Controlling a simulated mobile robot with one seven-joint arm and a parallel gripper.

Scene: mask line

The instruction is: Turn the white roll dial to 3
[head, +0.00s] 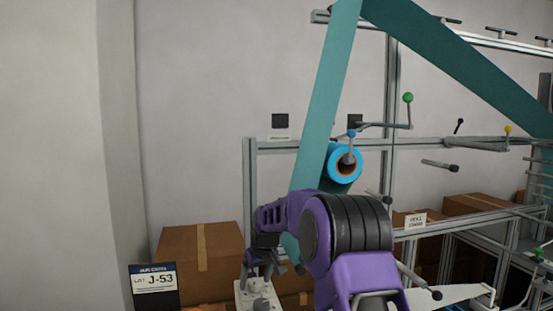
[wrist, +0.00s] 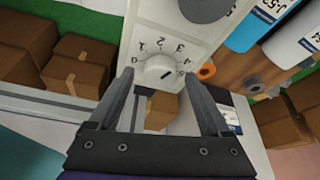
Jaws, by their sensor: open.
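The white roll dial (wrist: 158,68) sits on a white panel (wrist: 155,22) in the wrist view, with printed numbers curving around its far side, 3 at the upper right. I cannot tell surely which number its pointer marks. My gripper (wrist: 158,76) is open, with one dark fingertip on each side of the dial and gaps between. Whether the tips reach the dial's depth is unclear. In the head view my gripper (head: 262,272) is just above the white panel (head: 258,298), and the dial is not clearly visible.
A dark grey round knob (wrist: 205,8) is on the same panel beyond the dial. Cardboard boxes (head: 198,262) and a J-53 sign (head: 154,284) stand nearby. A blue roll (head: 344,164) with teal web and metal rails is behind my arm.

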